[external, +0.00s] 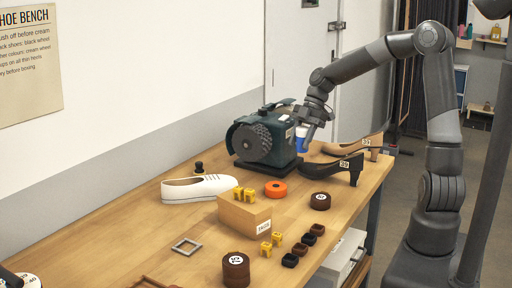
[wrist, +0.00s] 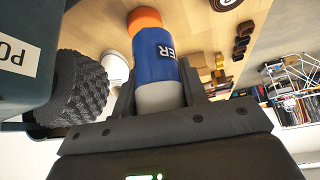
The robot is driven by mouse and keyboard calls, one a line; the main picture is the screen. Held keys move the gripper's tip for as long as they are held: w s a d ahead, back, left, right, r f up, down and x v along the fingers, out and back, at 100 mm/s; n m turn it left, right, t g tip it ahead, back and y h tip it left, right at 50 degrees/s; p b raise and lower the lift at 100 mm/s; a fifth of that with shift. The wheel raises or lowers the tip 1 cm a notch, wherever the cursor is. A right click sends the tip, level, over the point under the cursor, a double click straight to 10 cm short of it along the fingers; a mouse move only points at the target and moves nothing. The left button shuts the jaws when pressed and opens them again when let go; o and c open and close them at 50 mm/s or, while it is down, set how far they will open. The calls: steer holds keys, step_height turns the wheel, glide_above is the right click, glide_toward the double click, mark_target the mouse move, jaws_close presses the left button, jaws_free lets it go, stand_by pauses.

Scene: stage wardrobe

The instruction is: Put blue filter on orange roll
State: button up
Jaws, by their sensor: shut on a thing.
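The blue filter (external: 302,145) is a blue cylinder with a pale end. The orange roll (external: 275,189) lies flat on the bench in front of the machine, apart from the filter. An orange shape at the filter's far end in the wrist view seems to be the roll; whether they touch there is unclear.
The dark green machine (external: 262,138) with a studded wheel stands close to my gripper. Brown and black heeled shoes (external: 335,168) lie to the right.

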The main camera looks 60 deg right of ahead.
steer(key=w+a+f, duration=0.1)
steer(key=a+f, duration=0.1)
steer(key=a, duration=0.1)
steer(key=w+a+f, duration=0.3)
steer(key=a+f, duration=0.1)
steer(key=a, duration=0.1)
steer(key=shift+w+a, duration=0.3)
steer(key=shift+a, duration=0.05)
steer(key=shift+f, duration=1.95)
steer(key=o, duration=1)
steer(key=shift+f, duration=0.15)
